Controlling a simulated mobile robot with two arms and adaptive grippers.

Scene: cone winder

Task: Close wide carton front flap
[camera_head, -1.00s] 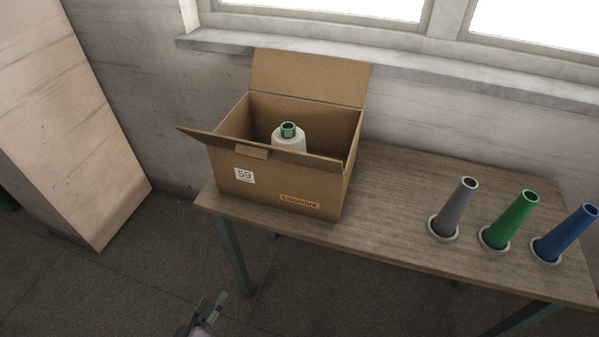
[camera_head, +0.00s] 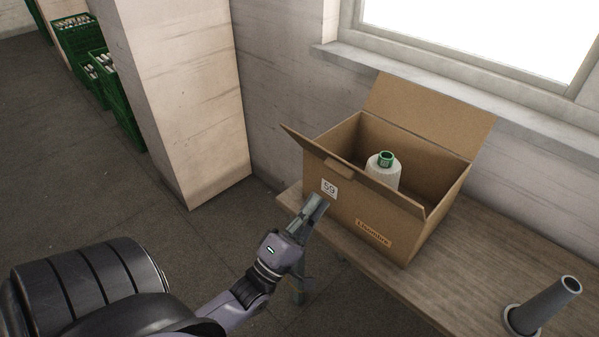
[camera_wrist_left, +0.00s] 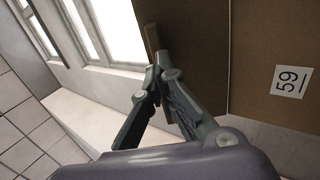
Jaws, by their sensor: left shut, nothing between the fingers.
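The wide carton (camera_head: 385,222) stands on the wooden table, its label "59" facing front. Its front flap (camera_head: 350,170) sticks outward along the front top edge. The back flap (camera_head: 430,112) stands up, leaning back toward the window. A white cone of yarn with a green top (camera_head: 384,170) is inside the carton. My left gripper (camera_head: 314,205) is shut and empty, in front of the carton's left front corner, below the front flap. In the left wrist view the shut fingers (camera_wrist_left: 156,80) show close to the carton's brown cardboard (camera_wrist_left: 265,60); I cannot tell if they touch. My right gripper is not in view.
The wooden table (camera_head: 470,265) has free room right of the carton. A pale pillar (camera_head: 180,90) stands left, with green crates (camera_head: 115,95) beyond. A window sill (camera_head: 430,90) runs behind.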

